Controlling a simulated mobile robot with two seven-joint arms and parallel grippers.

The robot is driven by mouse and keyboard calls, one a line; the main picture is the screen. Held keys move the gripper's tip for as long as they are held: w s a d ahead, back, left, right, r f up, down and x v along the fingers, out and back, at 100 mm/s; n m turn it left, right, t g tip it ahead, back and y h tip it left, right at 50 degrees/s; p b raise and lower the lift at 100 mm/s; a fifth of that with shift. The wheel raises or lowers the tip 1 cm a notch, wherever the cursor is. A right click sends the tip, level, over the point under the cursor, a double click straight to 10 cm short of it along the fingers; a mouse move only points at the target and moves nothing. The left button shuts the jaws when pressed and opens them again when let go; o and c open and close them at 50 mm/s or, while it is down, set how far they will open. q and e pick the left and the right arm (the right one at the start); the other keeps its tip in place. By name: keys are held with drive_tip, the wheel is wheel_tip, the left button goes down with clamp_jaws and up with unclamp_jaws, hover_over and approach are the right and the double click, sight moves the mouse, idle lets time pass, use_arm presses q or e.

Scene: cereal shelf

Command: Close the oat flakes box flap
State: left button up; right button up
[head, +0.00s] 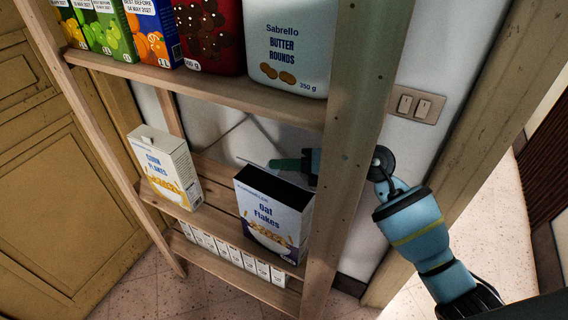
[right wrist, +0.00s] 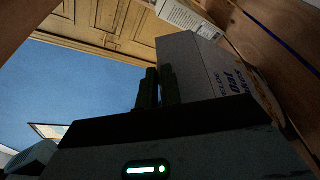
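The oat flakes box (head: 268,222) stands upright on the middle shelf, at its right end next to the post. Its top (head: 275,187) looks dark, like an open mouth; I cannot make out the flap clearly. My right arm reaches in from the right behind the post. My right gripper (head: 283,163) is just behind the box near its top edge, pointing left. In the right wrist view, its two dark fingers (right wrist: 157,88) lie close together with nothing between them, beside the oat flakes box (right wrist: 205,75). Contact cannot be told. My left gripper is not in view.
A corn flakes box (head: 166,170) stands on the same shelf to the left. The upper shelf (head: 200,82) holds cartons and a butter rounds pack (head: 289,45). Small white boxes (head: 232,254) line the lower shelf. The wooden post (head: 352,130) stands in front of my right arm.

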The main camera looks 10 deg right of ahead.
clamp_jaws()
drive_tip(key=shift+s+a+n+h+p, duration=0.4)
drive_tip(key=shift+s+n+h+p, duration=0.1)
drive_tip(key=shift+n+p, duration=0.5)
drive_tip(key=shift+s+a+f+n+t+h+p, duration=0.25)
drive_tip(key=shift+n+t+h+p, duration=0.1)
drive_tip(key=shift+n+t, duration=0.15)
drive_tip(key=shift+s+a+f+n+h, duration=0.35)
drive_tip(key=shift+f+n, duration=0.15)
drive_tip(key=shift+n, duration=0.1)
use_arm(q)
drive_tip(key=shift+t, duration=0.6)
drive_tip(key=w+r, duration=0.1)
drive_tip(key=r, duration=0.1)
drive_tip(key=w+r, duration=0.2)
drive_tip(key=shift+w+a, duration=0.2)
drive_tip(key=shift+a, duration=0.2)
use_arm(e)
drive_tip(key=shift+s+f, duration=0.1)
drive_tip(key=shift+f, duration=0.2)
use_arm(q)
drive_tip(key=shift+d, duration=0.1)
use_arm(e)
drive_tip(key=shift+s+a+f, duration=0.1)
drive_tip(key=shift+f, duration=0.1)
drive_tip(key=o, duration=0.5)
unclamp_jaws()
drive_tip(key=shift+r, duration=0.25)
